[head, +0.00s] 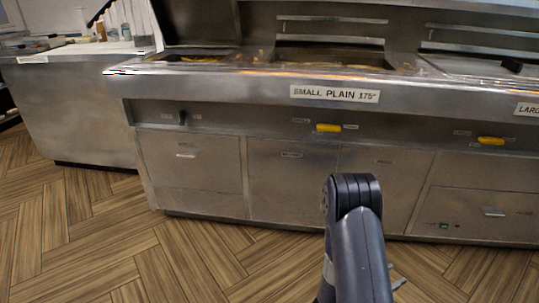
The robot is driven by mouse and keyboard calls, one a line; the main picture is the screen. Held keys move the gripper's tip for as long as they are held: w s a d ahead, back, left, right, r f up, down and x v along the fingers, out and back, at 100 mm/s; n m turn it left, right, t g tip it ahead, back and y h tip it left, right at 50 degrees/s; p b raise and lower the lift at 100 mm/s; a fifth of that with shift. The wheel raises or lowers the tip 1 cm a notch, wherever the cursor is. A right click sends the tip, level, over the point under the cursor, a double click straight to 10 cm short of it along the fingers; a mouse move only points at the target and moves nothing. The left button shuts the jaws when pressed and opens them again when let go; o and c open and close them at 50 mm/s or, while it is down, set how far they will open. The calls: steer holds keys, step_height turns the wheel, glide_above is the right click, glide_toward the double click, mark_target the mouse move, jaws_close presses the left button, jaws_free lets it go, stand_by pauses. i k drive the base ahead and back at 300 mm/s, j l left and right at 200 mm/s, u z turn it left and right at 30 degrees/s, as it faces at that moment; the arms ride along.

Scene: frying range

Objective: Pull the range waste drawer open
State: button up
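The steel frying range (225,119) stands across the view. A panel with a small pale handle (186,155) is at its lower left. A wide, low drawer front (465,213) with a small handle (493,211) is at its lower right. Both fronts look flush and closed; I cannot read which is the waste drawer. My dark arm rises in front of the range, right of centre. A small grey part, perhaps of my gripper (397,279), shows beside it near the floor. The fingers are mostly hidden behind the arm, so their opening cannot be told.
Flat doors (290,178) fill the middle. A counter (70,105) with small items stands at the left. The wooden floor (150,255) in front is clear.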

mark_target(211, 163)
steer(key=i+j+u, duration=0.15)
steer(key=u, duration=0.25)
steer(key=i+u, duration=0.25)
steer(key=u, duration=0.2)
steer(key=i+u, duration=0.2)
steer(key=u, duration=0.2)
steer(key=i+u, duration=0.2)
steer(key=u, duration=0.25)
steer(key=i+l+u, duration=0.25)
steer(key=i+l, duration=0.75)
